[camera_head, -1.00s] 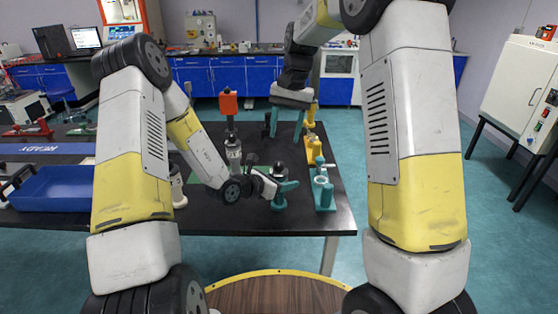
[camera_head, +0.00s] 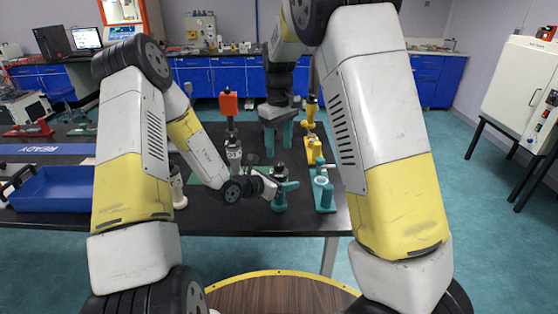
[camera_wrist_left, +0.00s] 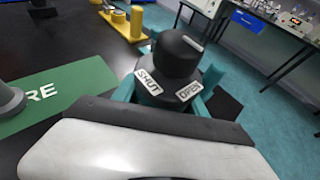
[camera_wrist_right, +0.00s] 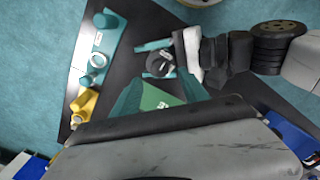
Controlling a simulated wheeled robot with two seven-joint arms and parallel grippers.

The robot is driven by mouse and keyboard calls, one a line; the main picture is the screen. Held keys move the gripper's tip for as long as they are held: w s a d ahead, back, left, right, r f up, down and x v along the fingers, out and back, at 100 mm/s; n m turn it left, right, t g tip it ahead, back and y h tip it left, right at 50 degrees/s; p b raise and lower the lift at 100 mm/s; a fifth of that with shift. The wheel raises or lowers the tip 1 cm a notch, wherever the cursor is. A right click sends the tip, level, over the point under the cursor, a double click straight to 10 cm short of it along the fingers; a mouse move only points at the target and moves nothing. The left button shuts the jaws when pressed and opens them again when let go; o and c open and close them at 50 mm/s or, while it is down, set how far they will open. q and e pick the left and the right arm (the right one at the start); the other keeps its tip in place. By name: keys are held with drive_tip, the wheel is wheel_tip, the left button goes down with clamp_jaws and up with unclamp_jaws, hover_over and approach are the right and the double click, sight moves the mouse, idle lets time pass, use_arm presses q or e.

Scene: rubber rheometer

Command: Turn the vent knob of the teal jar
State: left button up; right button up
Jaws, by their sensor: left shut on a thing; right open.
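The teal jar (camera_head: 280,199) stands on the black table, with a dark vent knob (camera_head: 280,171) on top. In the left wrist view the black knob (camera_wrist_left: 178,55) is upright between SHUT and OPEN labels. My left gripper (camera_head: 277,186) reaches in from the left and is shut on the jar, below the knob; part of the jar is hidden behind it. My right gripper (camera_head: 277,132) is open and empty, pointing down beyond the jar. In the right wrist view the jar top (camera_wrist_right: 160,63) shows past its open teal fingers.
A teal stand (camera_head: 325,192) and yellow fixtures (camera_head: 313,148) line the table's right side. A red-topped device (camera_head: 229,104) stands behind my left arm. A green mat (camera_wrist_right: 158,98) lies under my right gripper. A blue tray (camera_head: 50,193) is at the left.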

sight(279, 163)
wheel_tip(279, 163, down, 6)
drive_tip(key=shift+r, duration=0.15)
clamp_jaws()
idle(0.3)
